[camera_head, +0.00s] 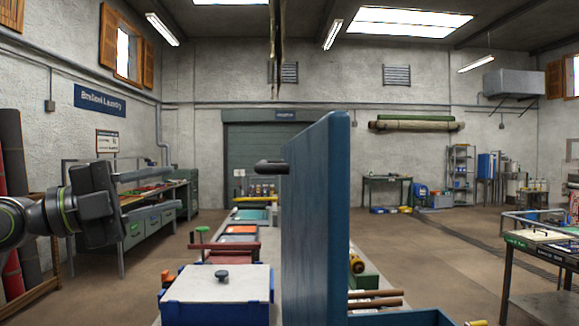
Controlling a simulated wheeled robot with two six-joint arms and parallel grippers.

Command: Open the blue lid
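The blue lid (333,215) stands upright as a tall panel in the middle of the head view. A dark handle (270,166) sticks out from its left face. Below and to the right of it shows the rim of a blue box (403,318), cut off by the bottom edge. My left gripper (174,189) is at the left, pointing right. Its two fingers are apart with nothing between them, and it is clear of the lid and handle. My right gripper is not in view.
A white-topped blue box (190,283) with a dark knob stands left of the lid on a long table. Coloured trays (241,229) and a red bar (226,246) lie behind it. Brown rolls (375,300) lie right of the lid. Open floor lies beyond.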

